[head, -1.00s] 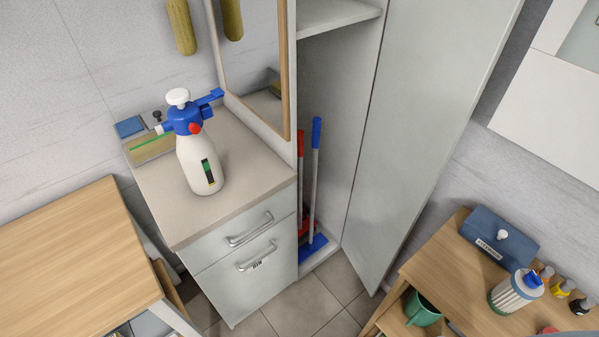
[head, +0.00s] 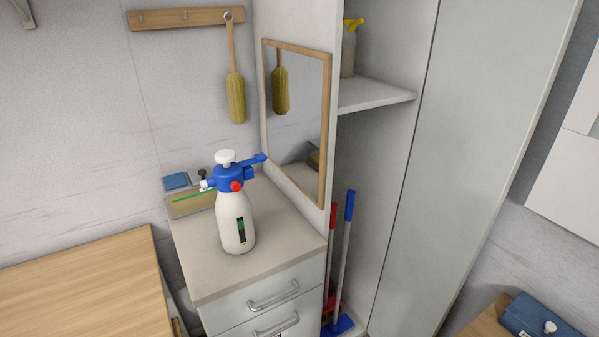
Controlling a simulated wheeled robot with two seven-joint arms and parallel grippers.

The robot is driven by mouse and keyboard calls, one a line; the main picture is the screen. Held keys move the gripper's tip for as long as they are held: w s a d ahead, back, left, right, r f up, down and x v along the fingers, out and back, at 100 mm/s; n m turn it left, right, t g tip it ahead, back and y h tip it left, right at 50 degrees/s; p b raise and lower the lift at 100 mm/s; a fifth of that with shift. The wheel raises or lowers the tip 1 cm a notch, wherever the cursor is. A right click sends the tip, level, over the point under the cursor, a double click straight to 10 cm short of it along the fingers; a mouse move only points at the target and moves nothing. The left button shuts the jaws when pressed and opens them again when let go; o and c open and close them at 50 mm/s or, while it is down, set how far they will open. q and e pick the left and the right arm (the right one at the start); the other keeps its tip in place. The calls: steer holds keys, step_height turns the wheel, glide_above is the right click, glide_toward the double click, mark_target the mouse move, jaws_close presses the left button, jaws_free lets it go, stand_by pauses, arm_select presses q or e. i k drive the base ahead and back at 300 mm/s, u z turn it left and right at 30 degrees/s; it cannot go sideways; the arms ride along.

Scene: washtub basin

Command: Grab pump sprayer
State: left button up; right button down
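The pump sprayer (head: 235,215) stands upright on the top of a drawer cabinet (head: 206,277). It has a white bottle, a blue head with a red knob, a white pump cap and a blue handle pointing right. Its nozzle side points left. Neither of my grippers shows in the head view.
A blue item (head: 176,181) and a box lie at the cabinet's back left. A wooden table (head: 85,285) is at left. The tall cupboard's door (head: 482,150) stands open at right, with blue-handled (head: 346,245) and red-handled tools inside.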

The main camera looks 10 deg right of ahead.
mark_target(233, 212)
steer(key=k, duration=1.15)
steer(key=u, duration=0.65)
steer(key=i, duration=1.85)
steer(key=z, duration=0.6)
